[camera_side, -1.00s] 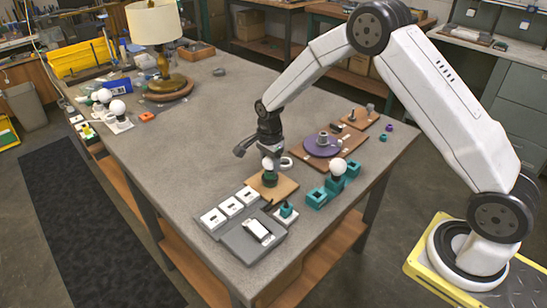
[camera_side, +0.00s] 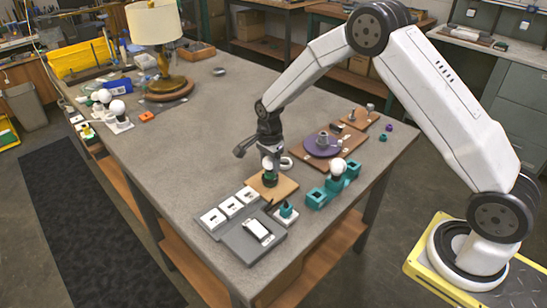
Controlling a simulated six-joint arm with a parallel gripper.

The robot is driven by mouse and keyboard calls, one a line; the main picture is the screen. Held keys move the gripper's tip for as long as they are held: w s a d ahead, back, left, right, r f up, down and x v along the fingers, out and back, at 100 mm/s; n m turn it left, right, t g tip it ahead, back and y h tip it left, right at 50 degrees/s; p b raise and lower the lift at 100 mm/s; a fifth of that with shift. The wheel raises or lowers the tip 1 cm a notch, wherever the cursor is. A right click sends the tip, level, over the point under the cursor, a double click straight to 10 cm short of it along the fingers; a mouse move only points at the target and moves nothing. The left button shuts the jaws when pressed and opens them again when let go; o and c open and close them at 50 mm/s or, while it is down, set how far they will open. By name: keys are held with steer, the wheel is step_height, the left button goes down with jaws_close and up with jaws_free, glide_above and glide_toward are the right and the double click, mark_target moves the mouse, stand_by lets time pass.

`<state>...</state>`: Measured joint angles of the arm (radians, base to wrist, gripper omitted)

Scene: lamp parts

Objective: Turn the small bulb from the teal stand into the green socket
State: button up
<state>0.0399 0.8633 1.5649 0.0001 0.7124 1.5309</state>
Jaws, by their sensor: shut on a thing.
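The green socket (camera_side: 270,180) stands on a tan wooden board (camera_side: 283,188) near the front of the table. My gripper (camera_side: 268,157) points down right above it, shut on a small white bulb (camera_side: 267,164). The bulb is at the top of the socket; I cannot tell how far it sits in. The teal stand (camera_side: 318,198) is to the right of the board and has another white bulb (camera_side: 339,166) upright on it.
A grey panel with white switches (camera_side: 247,224) and a teal part on a white base (camera_side: 286,211) lie in front. A purple disc (camera_side: 322,144) on a brown board is behind right. A lamp (camera_side: 154,27) stands at the back left. The table's middle is clear.

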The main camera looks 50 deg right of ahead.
steer(key=shift+f, duration=0.2)
stand_by(0.4)
steer(key=m, duration=0.4)
steer(key=shift+s, duration=0.1)
steer(key=shift+f+m, duration=0.1)
steer(key=shift+m, duration=1.4)
steer(key=shift+m, duration=0.7)
steer(key=m, duration=0.4)
steer(key=shift+m, duration=0.7)
steer(key=shift+m, duration=0.3)
steer(key=shift+m, duration=1.1)
